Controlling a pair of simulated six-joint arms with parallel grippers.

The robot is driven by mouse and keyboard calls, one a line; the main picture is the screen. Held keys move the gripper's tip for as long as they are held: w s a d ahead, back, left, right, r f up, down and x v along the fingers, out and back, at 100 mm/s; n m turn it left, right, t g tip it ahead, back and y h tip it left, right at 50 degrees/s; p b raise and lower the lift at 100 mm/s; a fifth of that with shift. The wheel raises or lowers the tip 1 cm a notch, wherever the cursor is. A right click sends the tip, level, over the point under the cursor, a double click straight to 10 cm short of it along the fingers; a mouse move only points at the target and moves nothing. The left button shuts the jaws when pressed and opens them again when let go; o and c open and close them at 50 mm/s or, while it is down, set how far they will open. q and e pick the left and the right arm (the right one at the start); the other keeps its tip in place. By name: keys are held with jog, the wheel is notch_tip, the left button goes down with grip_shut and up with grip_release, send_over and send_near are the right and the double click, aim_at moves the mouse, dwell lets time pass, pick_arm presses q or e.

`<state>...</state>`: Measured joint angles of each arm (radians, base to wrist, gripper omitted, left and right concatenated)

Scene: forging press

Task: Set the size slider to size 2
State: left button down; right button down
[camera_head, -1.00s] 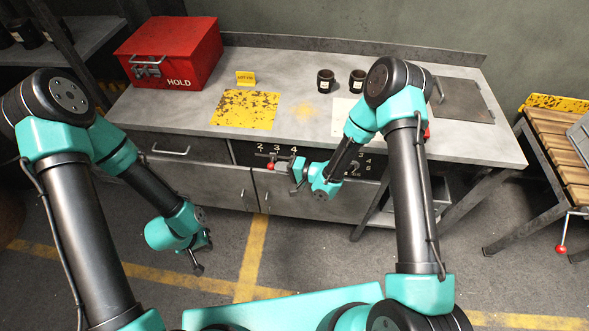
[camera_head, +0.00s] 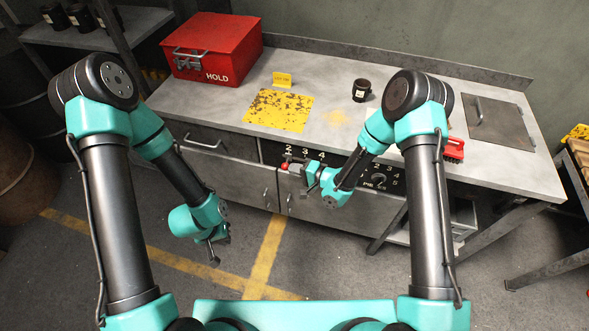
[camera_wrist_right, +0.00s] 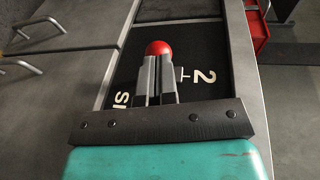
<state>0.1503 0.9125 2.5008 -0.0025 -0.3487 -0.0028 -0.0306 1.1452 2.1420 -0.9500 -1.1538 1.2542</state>
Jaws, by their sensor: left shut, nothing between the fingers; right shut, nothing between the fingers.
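The size slider's red ball knob (camera_head: 283,166) stands out from the dark panel on the bench front, just left of below the numeral 2 (camera_head: 289,150). Numerals 3 and 4 are to its right. My right gripper (camera_head: 293,169) is shut and close against the knob's right side. In the right wrist view the knob (camera_wrist_right: 158,48) shows just beyond the closed fingertips (camera_wrist_right: 156,62); whether they touch is unclear. A 2 with a tick (camera_wrist_right: 203,76) lies to the right there, part of a label to the left. My left gripper (camera_head: 213,250) is shut and empty above the floor.
A numbered dial (camera_head: 379,181) sits on the panel right of my right gripper. Drawer and cupboard handles (camera_head: 200,141) stick out nearby. The bench top carries a red HOLD box (camera_head: 212,50), a yellow plate (camera_head: 278,110) and a dark cup (camera_head: 361,90).

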jog(key=v, duration=1.3)
jog(key=shift+d, duration=0.4)
jog(key=shift+f, duration=0.1)
jog(key=s+d+f+n+g+h, duration=0.1)
jog(key=s+d+f+g+h, duration=0.2)
jog(key=s, duration=0.5)
jog(key=s+d+f+n+g+h, duration=0.2)
jog(key=s+d+f+g+h, duration=0.1)
jog(key=s+d+f+h, duration=0.2)
jog(key=s+d+h, duration=0.2)
jog(key=s, duration=0.2)
jog(key=shift+s+d+f, duration=0.2)
jog(key=shift+s+d, duration=0.1)
jog(key=shift+s, duration=0.05)
jog(key=c, duration=1.9)
grip_release()
